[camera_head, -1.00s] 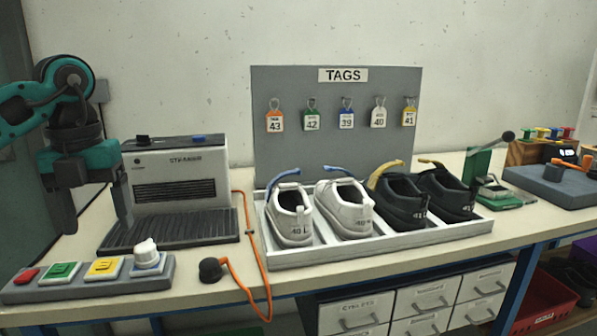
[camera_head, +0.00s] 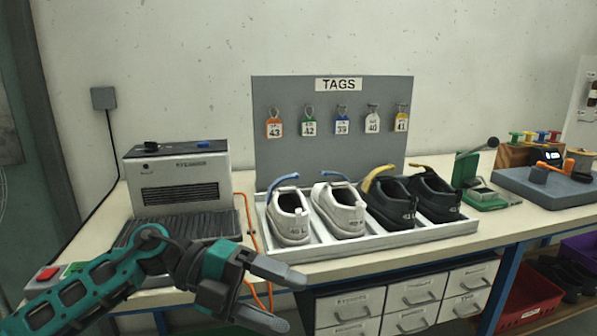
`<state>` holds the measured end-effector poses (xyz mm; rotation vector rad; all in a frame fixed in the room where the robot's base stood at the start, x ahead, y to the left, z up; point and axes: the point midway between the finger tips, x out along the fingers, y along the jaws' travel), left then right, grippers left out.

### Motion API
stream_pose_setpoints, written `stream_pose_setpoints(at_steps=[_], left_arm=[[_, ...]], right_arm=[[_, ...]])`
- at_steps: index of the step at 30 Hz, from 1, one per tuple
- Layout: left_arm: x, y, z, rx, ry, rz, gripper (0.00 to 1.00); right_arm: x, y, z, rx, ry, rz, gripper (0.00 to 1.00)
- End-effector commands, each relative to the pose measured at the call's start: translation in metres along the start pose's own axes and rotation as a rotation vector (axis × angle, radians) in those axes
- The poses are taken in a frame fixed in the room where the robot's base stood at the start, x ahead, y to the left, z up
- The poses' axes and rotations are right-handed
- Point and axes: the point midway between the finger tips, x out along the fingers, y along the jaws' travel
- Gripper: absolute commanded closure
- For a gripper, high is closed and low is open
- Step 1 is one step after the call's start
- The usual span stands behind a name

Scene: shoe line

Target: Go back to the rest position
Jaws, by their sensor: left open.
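My left gripper (camera_head: 278,299) is open and empty in the head view. Its arm comes in from the lower left, and its fingers point right, in front of the table's front edge and below the shoe tray. My right gripper is not in view. The arm and gripper hide most of the button panel, of which a red button (camera_head: 47,273) and part of a green one show at the left.
The steamer (camera_head: 181,184) stands behind my left arm. A white tray (camera_head: 375,239) holds white and black shoes before the tag board (camera_head: 330,165). An orange cable (camera_head: 250,222) hangs near my gripper. Drawers (camera_head: 413,292) sit under the table (camera_head: 520,225).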

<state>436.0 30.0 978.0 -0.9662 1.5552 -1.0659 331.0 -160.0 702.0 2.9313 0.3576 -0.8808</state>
Motion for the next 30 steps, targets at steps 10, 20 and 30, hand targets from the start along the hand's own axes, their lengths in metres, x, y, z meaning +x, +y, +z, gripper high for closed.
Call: stream_pose_setpoints(at_steps=[10, 20, 30], left_arm=[[0.008, -0.024, 0.011, -0.357, -0.277, -0.762, 0.24], [-0.041, 0.094, 0.018, -0.973, -0.799, -1.141, 0.24], [-0.049, 0.260, -0.080, -1.646, -1.265, -1.107, 0.24]], right_arm=[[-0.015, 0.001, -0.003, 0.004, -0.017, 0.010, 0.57], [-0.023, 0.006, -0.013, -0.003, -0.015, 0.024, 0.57], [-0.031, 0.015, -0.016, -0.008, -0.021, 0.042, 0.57]])
